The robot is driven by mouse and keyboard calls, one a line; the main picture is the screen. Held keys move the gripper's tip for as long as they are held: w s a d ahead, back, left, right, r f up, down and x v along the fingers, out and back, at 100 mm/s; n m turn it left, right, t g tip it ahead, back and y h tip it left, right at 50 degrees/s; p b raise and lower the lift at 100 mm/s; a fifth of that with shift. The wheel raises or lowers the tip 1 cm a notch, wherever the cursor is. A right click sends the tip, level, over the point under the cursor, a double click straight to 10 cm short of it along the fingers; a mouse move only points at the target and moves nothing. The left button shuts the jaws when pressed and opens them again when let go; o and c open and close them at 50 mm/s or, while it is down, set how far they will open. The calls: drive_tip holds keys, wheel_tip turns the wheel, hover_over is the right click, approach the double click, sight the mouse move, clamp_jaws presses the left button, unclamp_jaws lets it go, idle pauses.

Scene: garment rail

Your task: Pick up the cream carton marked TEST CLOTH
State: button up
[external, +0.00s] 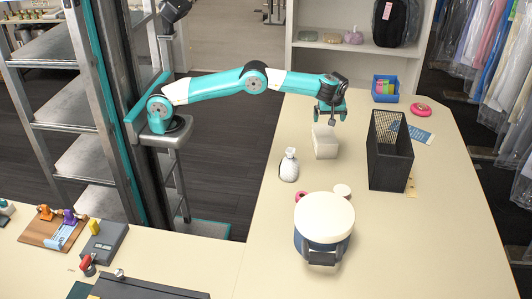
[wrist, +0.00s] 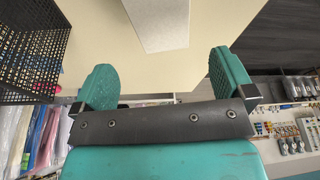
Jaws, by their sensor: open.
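A pale cream or white carton (external: 326,146) stands upright on the table below my gripper (external: 331,116); no marking on it can be read. In the wrist view a pale block (wrist: 158,22), apparently the same carton, shows at the top edge, cut off by the frame. It lies ahead of the gap between my two teal fingers (wrist: 166,78). The fingers are spread apart with nothing between them. In the external view my gripper hangs just above the carton's top; whether it touches is too small to tell.
A black mesh basket (external: 390,152) stands right of the carton. A white bottle (external: 289,166) is at its front left. A round cream-topped object (external: 324,218) stands in front. A blue bin (external: 385,88) and a pink tape roll (external: 420,109) are behind. The table's right front is clear.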

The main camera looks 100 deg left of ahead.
sight(325, 134)
drive_tip(key=b+x, duration=0.3)
drive_tip(key=x, duration=0.4)
drive_tip(key=shift+a+f, duration=0.15)
drive_tip(key=shift+f, duration=0.15)
drive_tip(key=shift+p+x, duration=0.95)
drive_tip(key=shift+x, duration=2)
drive_tip(key=c, duration=0.8)
drive_tip(key=shift+o, duration=0.2)
drive_tip(key=shift+r, duration=0.6)
wheel_tip(325, 134, up, 9)
drive_tip(key=shift+w+f, duration=0.1)
drive_tip(key=shift+f, duration=0.15)
wheel_tip(325, 134, up, 10)
drive_tip(key=p, duration=0.8)
drive_tip(key=shift+r, duration=0.2)
